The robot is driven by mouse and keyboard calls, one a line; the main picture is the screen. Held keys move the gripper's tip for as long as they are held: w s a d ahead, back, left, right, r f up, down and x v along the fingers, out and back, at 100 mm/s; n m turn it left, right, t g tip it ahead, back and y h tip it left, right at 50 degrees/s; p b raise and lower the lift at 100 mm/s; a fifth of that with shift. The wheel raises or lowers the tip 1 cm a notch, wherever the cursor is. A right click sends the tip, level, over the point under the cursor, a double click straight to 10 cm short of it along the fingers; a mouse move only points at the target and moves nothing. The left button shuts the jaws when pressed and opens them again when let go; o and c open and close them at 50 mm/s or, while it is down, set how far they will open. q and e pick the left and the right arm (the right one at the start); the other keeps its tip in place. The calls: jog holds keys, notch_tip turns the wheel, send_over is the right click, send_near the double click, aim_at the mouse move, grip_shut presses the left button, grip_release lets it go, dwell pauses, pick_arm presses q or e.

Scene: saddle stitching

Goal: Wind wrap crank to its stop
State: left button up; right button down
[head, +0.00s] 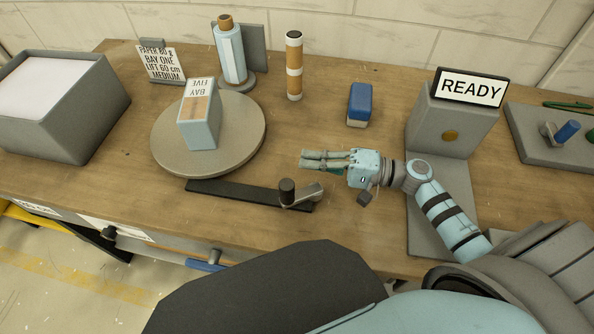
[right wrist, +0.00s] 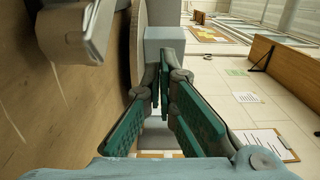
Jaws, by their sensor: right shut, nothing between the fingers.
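The wrap crank (head: 303,196), a short grey arm with a dark upright knob (head: 287,190), sits at the right end of a flat black bar (head: 230,194) at the front of the turntable (head: 168,160). A pale blue block labelled BAY FIVE (head: 198,133) stands on the turntable. My right gripper (head: 306,160) is shut and empty, pointing left behind the crank and apart from it. In the right wrist view its green-padded fingers (right wrist: 164,78) meet at the tips. A grey part at upper left (right wrist: 75,35) there appears to be the crank. My left gripper is not in view.
A grey stand with a READY sign (head: 470,88) is right of my gripper. A blue-and-white block (head: 359,105), a banded cylinder (head: 294,68) and a blue roll on a post (head: 229,55) stand behind. A grey bin (head: 98,110) is at left. Bare wood surrounds my fingers.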

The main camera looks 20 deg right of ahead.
jog(key=x, duration=0.4)
jog(key=shift+r, duration=0.15)
jog(key=s, duration=0.1)
jog(key=s+p, duration=0.1)
jog(key=s, duration=0.2)
jog(key=shift+a+p, duration=0.3)
jog(key=shift+s+a+n+g+y+b, duration=0.1)
jog(key=shift+n+g+y+b, duration=0.25)
jog(key=shift+g+b, duration=0.25)
jog(key=shift+f+n+g+y+b, duration=0.25)
jog(key=shift+n+g+b, duration=0.2)
jog(key=shift+g, duration=0.05)
